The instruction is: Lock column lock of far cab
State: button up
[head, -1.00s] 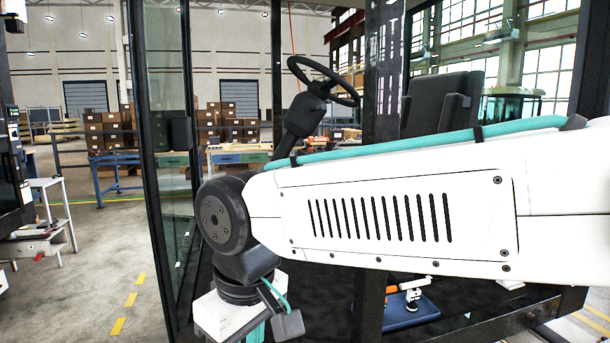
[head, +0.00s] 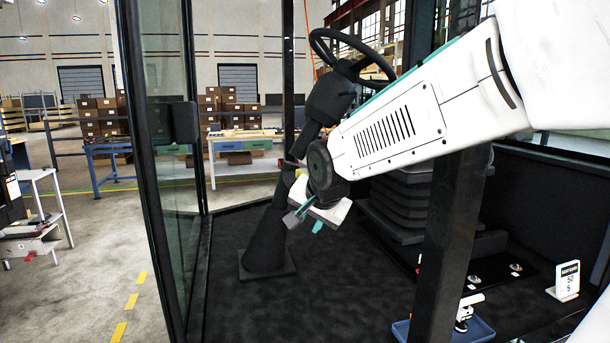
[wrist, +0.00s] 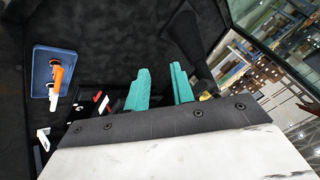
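The black steering column (head: 270,238) rises from the cab floor to the steering wheel (head: 350,55). A small yellow part (wrist: 205,96) shows beside the dark column in the wrist view, right of my fingers. It may belong to the column lock; its position cannot be read. My gripper (wrist: 160,88) has two teal fingers with a gap between them and nothing visibly held. In the head view my wrist overlaps the column's middle, and my gripper (head: 306,214) hangs beside it. Contact cannot be told, and my wrist hides part of the column.
A blue tray (wrist: 36,90) with an orange and white item (wrist: 60,76) lies on the dark cab floor. A white sign (head: 567,281) stands at right. A black cab post (head: 455,235) is in front of the seat base. The glass door (head: 165,130) stands at left.

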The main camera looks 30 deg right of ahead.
jog(key=w+d+m+t+h, duration=0.1)
jog(key=w+d+m+t, duration=0.25)
jog(key=w, duration=0.45)
jog(key=w+d+m+t, duration=0.2)
jog(key=w+d+m, duration=0.3)
jog(key=w, duration=0.4)
jog(key=m+t, duration=0.5)
jog(key=m, duration=0.2)
send_near(298, 171)
jog(key=w, duration=0.3)
jog(key=w+d, duration=0.1)
jog(key=w, duration=0.3)
jog(key=shift+d, duration=0.15)
jog(key=shift+s, duration=0.1)
grip_shut()
